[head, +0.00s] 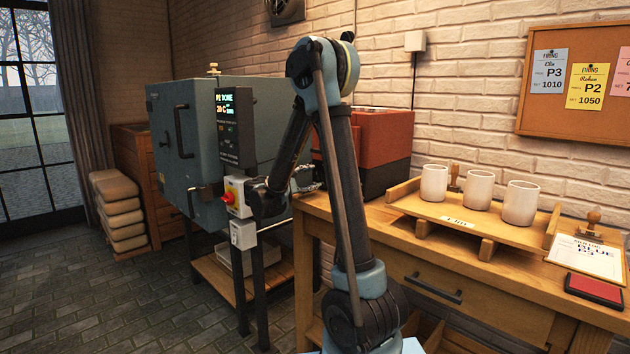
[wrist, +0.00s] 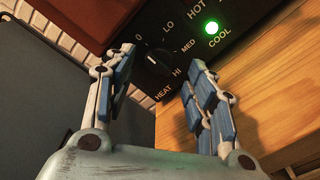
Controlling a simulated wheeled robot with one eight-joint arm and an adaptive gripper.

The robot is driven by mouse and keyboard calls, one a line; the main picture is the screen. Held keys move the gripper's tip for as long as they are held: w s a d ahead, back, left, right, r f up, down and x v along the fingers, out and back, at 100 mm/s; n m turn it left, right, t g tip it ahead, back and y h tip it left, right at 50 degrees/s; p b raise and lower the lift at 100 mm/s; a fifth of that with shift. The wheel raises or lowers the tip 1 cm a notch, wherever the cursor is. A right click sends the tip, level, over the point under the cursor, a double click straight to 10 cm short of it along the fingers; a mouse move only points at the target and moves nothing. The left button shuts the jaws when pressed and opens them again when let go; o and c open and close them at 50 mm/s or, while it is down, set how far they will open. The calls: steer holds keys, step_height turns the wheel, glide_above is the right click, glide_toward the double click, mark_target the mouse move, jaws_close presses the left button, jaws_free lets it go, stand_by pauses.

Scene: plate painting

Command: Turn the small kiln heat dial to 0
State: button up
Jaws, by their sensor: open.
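The small kiln (head: 388,140) is a red-brown box with a dark base on the bench, partly hidden behind my arm in the head view. Its black front panel shows in the wrist view with the round black heat dial (wrist: 157,66). Labels 0, LO, MED and HI run around the dial, with HEAT below. A white mark shows on the dial's left part, toward the 0 side; its exact setting is hard to tell. My gripper (wrist: 160,72) is open, with one finger on each side of the dial in the picture. Contact cannot be told.
A green light (wrist: 212,27) glows by COOL. A large grey-blue kiln (head: 190,140) with a lit display and red switch stands left of my arm. The wooden bench (head: 400,250) holds a tray (head: 440,208) with white cups (head: 479,190), a stamp and a red ink pad (head: 594,290).

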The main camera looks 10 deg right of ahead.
steer(key=v, duration=0.8)
steer(key=shift+f, duration=0.1)
